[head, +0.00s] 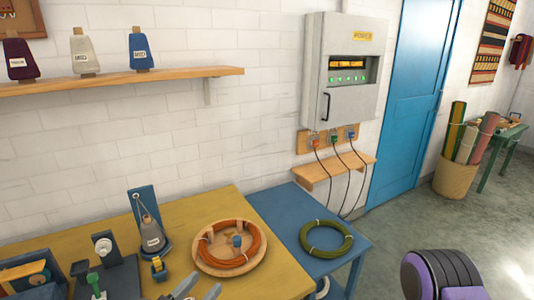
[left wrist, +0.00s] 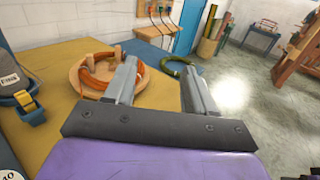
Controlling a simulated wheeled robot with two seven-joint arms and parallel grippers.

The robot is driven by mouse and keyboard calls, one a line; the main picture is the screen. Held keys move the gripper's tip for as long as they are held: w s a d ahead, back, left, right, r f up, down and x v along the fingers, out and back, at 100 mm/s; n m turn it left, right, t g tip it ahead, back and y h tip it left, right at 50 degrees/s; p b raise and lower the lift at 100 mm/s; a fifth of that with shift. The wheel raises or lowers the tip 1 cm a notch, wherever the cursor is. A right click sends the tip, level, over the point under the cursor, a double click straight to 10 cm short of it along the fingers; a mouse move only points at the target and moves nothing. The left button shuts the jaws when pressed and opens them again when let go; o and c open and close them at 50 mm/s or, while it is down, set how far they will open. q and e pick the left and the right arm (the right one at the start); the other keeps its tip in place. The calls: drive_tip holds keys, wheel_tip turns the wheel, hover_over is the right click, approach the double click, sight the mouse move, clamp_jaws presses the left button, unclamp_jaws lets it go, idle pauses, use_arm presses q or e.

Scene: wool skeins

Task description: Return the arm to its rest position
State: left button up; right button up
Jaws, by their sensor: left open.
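My left gripper (head: 197,290) shows at the bottom edge of the head view, over the yellow table (head: 190,207). In the left wrist view its two grey fingers (left wrist: 160,70) are apart with nothing between them. The orange skein (head: 258,240) lies on a round wooden tray (head: 225,272) around a blue peg, beyond the gripper. It also shows in the left wrist view (left wrist: 86,74), partly hidden by a finger. A green skein (head: 303,238) lies on the blue table (head: 275,205) to the right. My right gripper does not show.
A cone holder (head: 144,203) and other equipment stand on the yellow table at the left. A shelf (head: 120,82) with several cones hangs above. A grey power box (head: 343,70) with cables is on the wall. Open floor (head: 410,222) lies to the right.

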use_arm(q)
drive_tip(key=s+a+f+m+g+y+b, duration=0.25)
drive_tip(key=s+f+m+g, duration=0.2)
drive_tip(key=f+m, duration=0.6)
drive_tip(key=s+a+f+m+g+y+b, duration=0.25)
drive_tip(key=s+f+m+g, duration=0.2)
drive_tip(key=f, duration=1.05)
drive_tip(key=s+a+f+m+g+y+b, duration=0.4)
drive_tip(key=s+a+f+m, duration=0.4)
drive_tip(key=s+a+f, duration=0.3)
drive_tip(key=s+f+y+b, duration=0.1)
drive_tip(key=s+f+y, duration=0.1)
drive_tip(key=s+f, duration=0.1)
drive_tip(key=shift+s+f+m, duration=0.15)
drive_tip(key=shift+s+m, duration=0.25)
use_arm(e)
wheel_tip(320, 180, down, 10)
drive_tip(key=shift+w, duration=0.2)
